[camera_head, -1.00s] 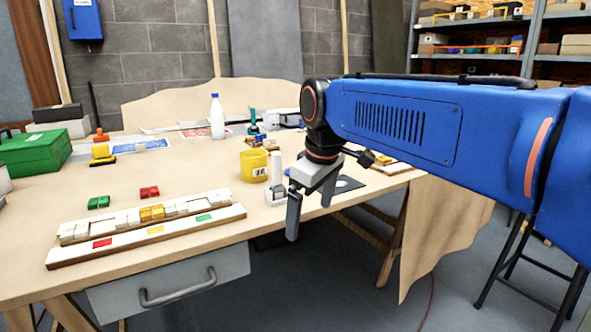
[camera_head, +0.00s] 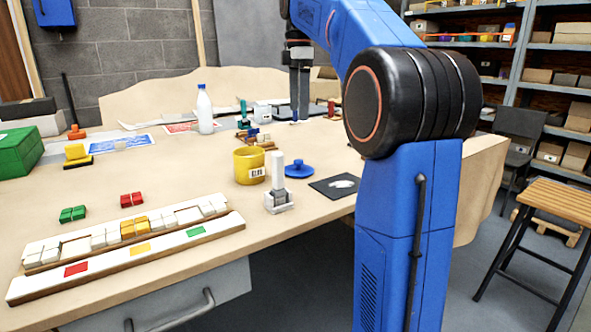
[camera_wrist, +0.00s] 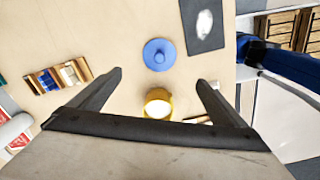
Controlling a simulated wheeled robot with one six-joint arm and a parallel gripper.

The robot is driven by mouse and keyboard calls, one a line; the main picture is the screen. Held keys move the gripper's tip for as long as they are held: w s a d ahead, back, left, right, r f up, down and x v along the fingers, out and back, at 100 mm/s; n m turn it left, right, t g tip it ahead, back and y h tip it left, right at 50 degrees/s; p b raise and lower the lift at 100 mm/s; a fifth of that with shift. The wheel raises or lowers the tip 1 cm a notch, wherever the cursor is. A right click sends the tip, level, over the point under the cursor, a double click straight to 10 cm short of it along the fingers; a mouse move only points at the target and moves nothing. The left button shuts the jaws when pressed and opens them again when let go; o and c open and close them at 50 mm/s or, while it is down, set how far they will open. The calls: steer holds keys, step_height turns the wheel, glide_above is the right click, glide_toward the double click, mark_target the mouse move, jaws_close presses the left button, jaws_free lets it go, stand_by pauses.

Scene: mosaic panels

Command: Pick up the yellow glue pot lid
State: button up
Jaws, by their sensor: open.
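A yellow pot (camera_head: 249,167) with a white label stands upright on the bench in the head view. A round blue lid with a knob (camera_head: 299,170) lies flat on the bench to its right, apart from it. I see no yellow lid. In the wrist view, the blue lid (camera_wrist: 158,54) lies just beyond my fingertips and the yellow pot (camera_wrist: 150,107) shows between the fingers, pale inside. My gripper (camera_head: 299,119) points down and appears behind the lid in the head view; its height is hard to tell. It is open and empty, fingers spread in the wrist view (camera_wrist: 160,77).
A white upright tool (camera_head: 279,187) stands in front of the pot and lid. A dark card (camera_head: 331,187) lies right of the lid. A small wooden rack (camera_wrist: 62,75) and a white bottle (camera_head: 205,112) are farther back. White trays with colour marks (camera_head: 125,257) lie front left.

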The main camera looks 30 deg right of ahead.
mark_target(299, 160)
step_height(299, 160, down, 17)
steer(key=shift+d+f, duration=0.1)
stand_by(0.8)
steer(key=shift+c, duration=0.7)
steer(key=c, duration=1)
